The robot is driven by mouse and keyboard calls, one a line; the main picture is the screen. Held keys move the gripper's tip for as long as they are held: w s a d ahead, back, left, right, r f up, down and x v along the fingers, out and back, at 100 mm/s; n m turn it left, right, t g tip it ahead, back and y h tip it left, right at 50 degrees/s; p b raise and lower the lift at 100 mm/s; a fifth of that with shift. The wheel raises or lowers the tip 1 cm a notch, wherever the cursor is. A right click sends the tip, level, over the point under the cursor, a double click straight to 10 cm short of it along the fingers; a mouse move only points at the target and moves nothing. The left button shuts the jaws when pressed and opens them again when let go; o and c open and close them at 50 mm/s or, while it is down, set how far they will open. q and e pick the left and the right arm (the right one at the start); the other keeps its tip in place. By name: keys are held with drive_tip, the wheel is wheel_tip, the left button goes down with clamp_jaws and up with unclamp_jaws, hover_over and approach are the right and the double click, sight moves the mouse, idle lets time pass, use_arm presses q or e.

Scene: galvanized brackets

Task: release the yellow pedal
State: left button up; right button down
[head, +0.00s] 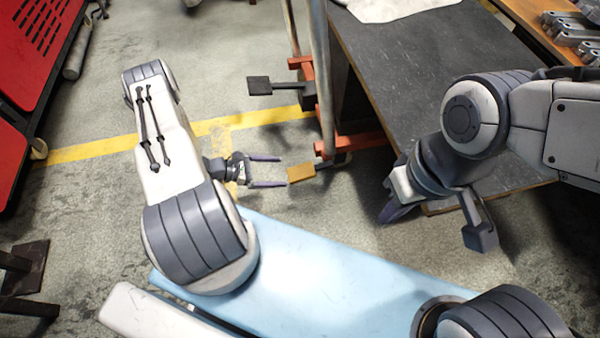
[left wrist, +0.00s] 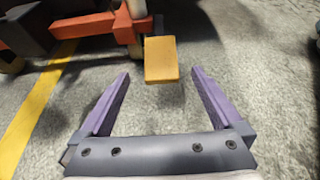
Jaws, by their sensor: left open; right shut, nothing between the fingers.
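The yellow pedal (head: 302,173) sticks out to the left from the orange foot of a metal stand, low near the floor. In the left wrist view the yellow pedal (left wrist: 161,60) lies ahead of and between my two purple fingertips, apart from them. My left gripper (head: 268,171) is open and empty, its fingers pointing right toward the pedal. It also shows open in the left wrist view (left wrist: 160,86). My right gripper (head: 392,208) is shut and empty beside the dark table's front edge, partly hidden by its own wrist.
A dark table (head: 430,75) stands at right, with metal brackets (head: 570,30) on a wooden surface beyond. A red cabinet (head: 35,50) is at left. The floor (head: 240,45) behind my left arm is clear.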

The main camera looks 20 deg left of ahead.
sight(298, 172)
use_arm(q)
drive_tip(key=b+x, duration=0.3)
drive_tip(key=x, duration=0.4)
drive_tip(key=shift+w+d+f, duration=0.1)
drive_tip(key=shift+d+f, duration=0.1)
drive_tip(key=shift+f, duration=0.05)
drive_tip(key=shift+w+d+f+b, duration=0.1)
drive_tip(key=shift+w+d+b, duration=0.25)
drive_tip(key=shift+d+b, duration=0.1)
use_arm(e)
wheel_tip(298, 172, down, 4)
drive_tip(key=shift+f, duration=0.2)
